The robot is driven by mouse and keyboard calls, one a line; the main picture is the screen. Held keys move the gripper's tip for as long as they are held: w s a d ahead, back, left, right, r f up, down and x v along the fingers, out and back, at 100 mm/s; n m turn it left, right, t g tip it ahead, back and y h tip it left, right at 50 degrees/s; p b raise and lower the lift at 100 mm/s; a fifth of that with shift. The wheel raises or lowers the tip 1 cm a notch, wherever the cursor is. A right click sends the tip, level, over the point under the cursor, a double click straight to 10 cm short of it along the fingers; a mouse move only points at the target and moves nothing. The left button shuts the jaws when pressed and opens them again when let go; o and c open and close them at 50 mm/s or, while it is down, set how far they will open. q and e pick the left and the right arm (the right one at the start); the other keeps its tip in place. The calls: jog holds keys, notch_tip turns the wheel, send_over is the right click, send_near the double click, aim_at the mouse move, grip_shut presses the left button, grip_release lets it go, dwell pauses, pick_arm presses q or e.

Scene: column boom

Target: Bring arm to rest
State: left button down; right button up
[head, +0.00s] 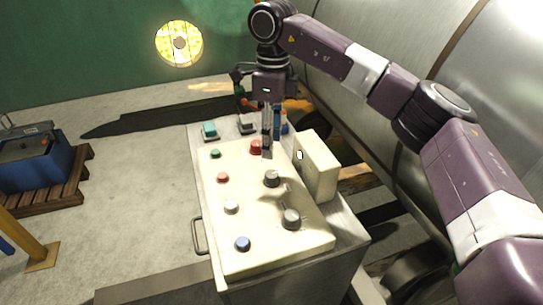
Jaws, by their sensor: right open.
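My right arm comes in from the right edge, bends at a high joint and points its gripper (267,152) straight down. The gripper is open with nothing visible between its fingers. It is over the far part of a cream control panel (235,205), just right of a large red button (256,147). I cannot tell whether its fingertips touch the panel. My left gripper is not in view.
A cream box (318,165) stands close right of the gripper. The panel's left side has a green button (215,154), a small red one (223,178), a white one (231,207) and a blue one (243,244). A large metal cylinder (400,35) lies behind the arm.

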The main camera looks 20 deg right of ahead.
jog(key=shift+r, duration=1.05)
